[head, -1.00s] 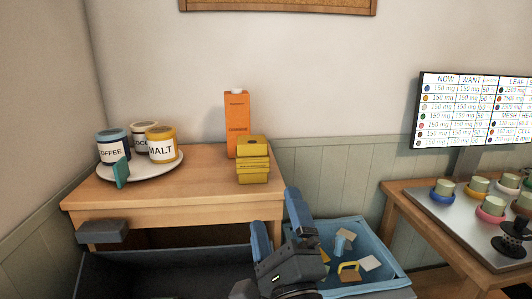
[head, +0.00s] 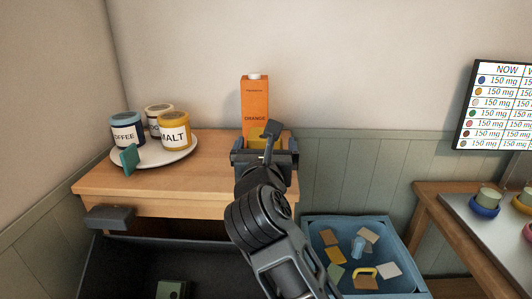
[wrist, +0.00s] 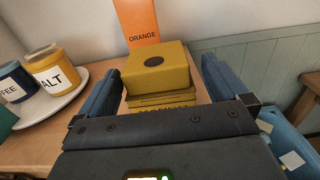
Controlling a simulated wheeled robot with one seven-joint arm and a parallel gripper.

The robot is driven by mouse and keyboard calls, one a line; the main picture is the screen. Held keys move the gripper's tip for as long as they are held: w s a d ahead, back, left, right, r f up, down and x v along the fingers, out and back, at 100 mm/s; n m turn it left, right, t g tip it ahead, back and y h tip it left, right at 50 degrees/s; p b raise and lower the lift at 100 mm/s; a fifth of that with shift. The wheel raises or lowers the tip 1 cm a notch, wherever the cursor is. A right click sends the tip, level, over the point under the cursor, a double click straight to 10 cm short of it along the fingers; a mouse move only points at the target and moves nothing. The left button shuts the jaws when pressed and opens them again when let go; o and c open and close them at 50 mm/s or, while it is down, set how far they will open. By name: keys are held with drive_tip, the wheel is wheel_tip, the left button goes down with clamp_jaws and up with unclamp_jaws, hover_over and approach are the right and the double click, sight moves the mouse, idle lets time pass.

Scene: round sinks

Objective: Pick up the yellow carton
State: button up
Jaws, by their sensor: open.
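The yellow carton (wrist: 158,68) stands on the wooden table, in front of the orange carton (wrist: 141,22). It looks blocky and layered, with a dark round spot on top and partly hidden lettering low on its front. My gripper is open. In the wrist view its two blue-grey fingers (wrist: 160,78) lie to the left and right of the carton, with gaps on both sides. The carton's lower front is hidden by the gripper's body.
A white plate (head: 185,153) with several labelled jars and a green piece sits left on the wooden table (head: 150,185). The orange carton (head: 255,98) is close behind. A blue bin (head: 312,225) with loose pieces stands low to the right. A second table (head: 440,205) is at far right.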

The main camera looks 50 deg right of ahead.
drive_tip(key=p+x, duration=0.1)
drive_tip(key=x, duration=0.4)
drive_tip(key=shift+w+d+r, duration=0.1)
drive_tip(key=shift+w+d, duration=0.05)
drive_tip(key=shift+w, duration=0.25)
drive_tip(key=shift+c, duration=0.2)
drive_tip(key=c, duration=0.9)
drive_tip(key=shift+r, duration=0.1)
drive_tip(key=shift+c, duration=0.2)
